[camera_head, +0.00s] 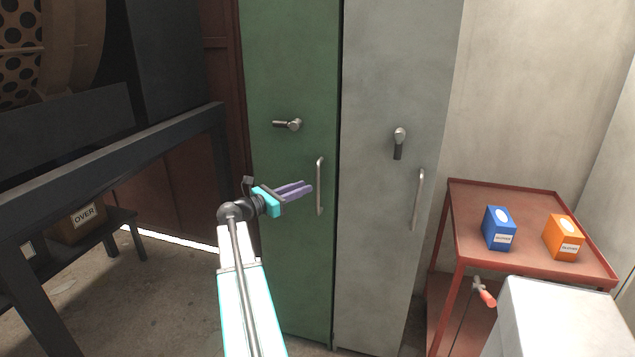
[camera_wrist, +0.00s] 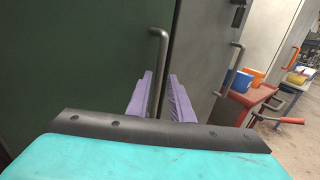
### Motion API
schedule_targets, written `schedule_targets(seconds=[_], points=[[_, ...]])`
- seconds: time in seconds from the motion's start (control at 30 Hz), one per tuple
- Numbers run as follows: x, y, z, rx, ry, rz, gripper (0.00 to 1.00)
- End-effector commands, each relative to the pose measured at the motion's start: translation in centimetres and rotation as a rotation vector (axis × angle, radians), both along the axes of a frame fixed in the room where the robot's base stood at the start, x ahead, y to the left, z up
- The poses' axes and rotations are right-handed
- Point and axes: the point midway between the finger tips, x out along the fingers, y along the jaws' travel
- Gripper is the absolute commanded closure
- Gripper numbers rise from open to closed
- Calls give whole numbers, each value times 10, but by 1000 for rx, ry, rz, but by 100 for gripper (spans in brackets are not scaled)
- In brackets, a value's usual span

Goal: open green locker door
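The green locker door (camera_head: 290,60) stands at the middle of the head view and looks closed. A lever (camera_head: 287,125) lies sideways on it, and an upright metal bar handle (camera_head: 320,187) is near its right edge. My gripper (camera_head: 308,188) is in front of the door, just left of the bar handle, with its purple fingers pointing at it. In the wrist view the fingers (camera_wrist: 158,98) are apart and the bar handle (camera_wrist: 162,50) shows between them, its lower part partly hidden. I cannot tell whether they touch it.
A grey locker (camera_head: 400,60) with a downward lever (camera_head: 399,142) and bar handle (camera_head: 418,200) adjoins on the right. A red cart (camera_head: 470,215) holds a blue box (camera_head: 499,229) and an orange box (camera_head: 563,237). A dark frame (camera_head: 110,150) stands at left.

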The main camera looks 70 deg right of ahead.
Motion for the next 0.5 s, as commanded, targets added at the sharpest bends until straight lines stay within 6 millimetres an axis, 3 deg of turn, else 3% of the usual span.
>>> schedule_targets(seconds=[0.5], points=[[-34, -59, 1, 0, 0, -1, 80]])
